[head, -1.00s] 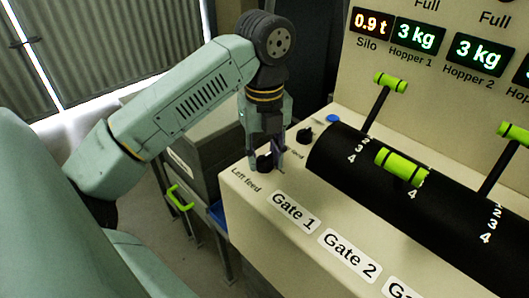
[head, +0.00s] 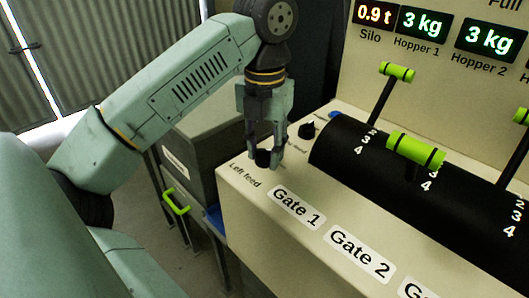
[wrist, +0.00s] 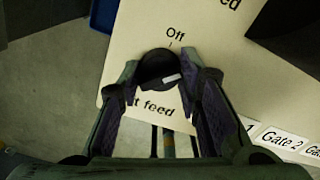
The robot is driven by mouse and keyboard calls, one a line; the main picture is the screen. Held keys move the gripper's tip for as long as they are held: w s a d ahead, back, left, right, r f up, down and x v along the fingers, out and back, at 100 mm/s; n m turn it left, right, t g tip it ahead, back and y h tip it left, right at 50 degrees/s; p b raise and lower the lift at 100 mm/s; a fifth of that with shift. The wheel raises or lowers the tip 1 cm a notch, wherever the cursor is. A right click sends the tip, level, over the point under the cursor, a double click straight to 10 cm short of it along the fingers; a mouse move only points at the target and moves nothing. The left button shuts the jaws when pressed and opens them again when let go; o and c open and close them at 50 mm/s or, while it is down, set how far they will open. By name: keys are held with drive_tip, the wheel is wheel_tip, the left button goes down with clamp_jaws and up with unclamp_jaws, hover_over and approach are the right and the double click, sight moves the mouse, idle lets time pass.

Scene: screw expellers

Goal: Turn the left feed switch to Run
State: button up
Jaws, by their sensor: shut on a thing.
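The left feed switch is a round black knob (head: 263,158) on the cream panel, beside the words "Left feed". In the wrist view the knob (wrist: 155,65) sits between my fingertips, with "Off" and a tick above it. A short white mark on the knob lies nearly sideways, tilted slightly up to the right, not in line with the tick. My gripper (head: 266,150) points down over the panel and is shut on the knob, one finger on each side. It also shows in the wrist view (wrist: 168,76). The Run label is not visible.
A second black knob (head: 306,130) and a blue button (head: 335,115) stand behind. The black gate drum (head: 340,155) with green-handled levers (head: 397,72) is to the right. A grey cabinet (head: 190,165) with a green handle (head: 176,201) is at left.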

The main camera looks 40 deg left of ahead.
drive_tip(key=shift+m, duration=1.6)
drive_tip(key=o, duration=1.2)
